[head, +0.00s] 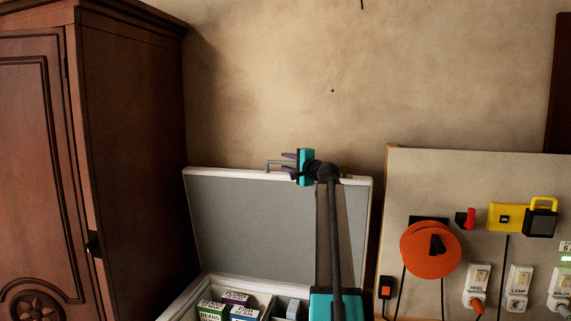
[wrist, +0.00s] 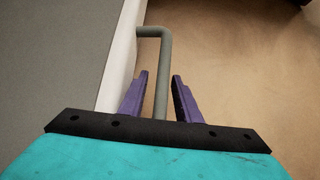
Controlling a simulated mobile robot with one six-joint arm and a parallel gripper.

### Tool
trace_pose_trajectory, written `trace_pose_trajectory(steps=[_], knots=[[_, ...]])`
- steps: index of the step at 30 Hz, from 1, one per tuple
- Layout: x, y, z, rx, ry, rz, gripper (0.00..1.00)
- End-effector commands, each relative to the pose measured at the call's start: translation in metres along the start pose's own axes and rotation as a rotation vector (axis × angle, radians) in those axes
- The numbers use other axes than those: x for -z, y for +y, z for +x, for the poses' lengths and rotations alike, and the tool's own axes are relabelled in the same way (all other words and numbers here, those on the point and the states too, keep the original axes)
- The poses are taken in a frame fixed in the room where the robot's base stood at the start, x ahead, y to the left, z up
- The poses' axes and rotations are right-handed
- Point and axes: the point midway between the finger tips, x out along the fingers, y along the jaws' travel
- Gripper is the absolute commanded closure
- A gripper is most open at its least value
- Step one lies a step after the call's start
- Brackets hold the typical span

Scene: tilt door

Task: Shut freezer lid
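The freezer lid (head: 255,225) stands raised, nearly upright, against the back wall, its grey inner face toward me. A grey bar handle (head: 277,163) is on its top edge. In the wrist view the handle (wrist: 165,36) runs between the two purple fingers of my gripper (wrist: 158,90). The fingers are apart, with a gap on each side of the bar. In the head view my gripper (head: 288,162) is at the lid's top edge, right of its middle. The freezer body (head: 186,298) is open below, with boxes inside.
Boxes of food (head: 238,299) sit in the freezer. A brown wooden wardrobe (head: 130,150) stands close on the left. A panel (head: 400,190) with an orange disc (head: 430,249), switches and plugs stands close on the right. The wall above the lid is clear.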

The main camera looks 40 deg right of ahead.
Motion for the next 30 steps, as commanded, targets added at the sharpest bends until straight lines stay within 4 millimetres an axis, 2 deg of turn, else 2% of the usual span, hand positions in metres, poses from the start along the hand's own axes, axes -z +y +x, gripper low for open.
trace_pose_trajectory(steps=[1,5,10,11,12,15,20,26,30], knots=[[0.000,0.000,0.000,0.000,0.000,0.000,0.78],[0.000,0.000,0.000,0.000,0.000,0.000,1.00],[0.001,0.000,-0.001,0.000,0.001,0.000,1.00],[-0.016,0.002,-0.007,0.000,-0.002,0.000,1.00],[-0.009,0.001,-0.003,0.000,-0.001,0.000,1.00],[-0.004,0.000,-0.002,0.001,-0.001,-0.001,1.00],[-0.008,0.002,-0.003,0.007,-0.005,-0.006,1.00],[-0.026,0.007,-0.009,0.023,-0.016,-0.022,1.00],[-0.048,0.011,-0.016,0.041,-0.028,-0.040,1.00]])
